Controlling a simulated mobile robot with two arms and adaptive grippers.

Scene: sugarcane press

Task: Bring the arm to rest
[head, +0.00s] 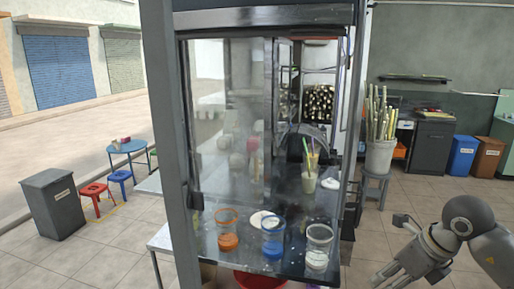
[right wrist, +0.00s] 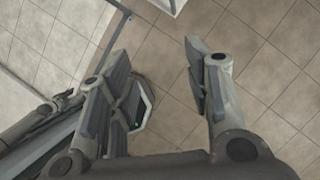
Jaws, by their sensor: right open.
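My right arm comes in at the lower right of the head view, bent, with its right gripper (head: 384,278) low over the tiled floor, to the right of the glass-sided press stand (head: 185,150). The lower edge of the picture cuts the gripper close. In the right wrist view the right gripper (right wrist: 158,62) has its two fingers wide apart. My left gripper does not show in either view.
On the stand's counter are an orange-marked jar (head: 228,240), a blue jar (head: 272,242), a white-filled jar (head: 318,257) and a drink with straws (head: 309,180). A bucket of canes (head: 380,155) stands on a stool behind my arm. Floor between is clear.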

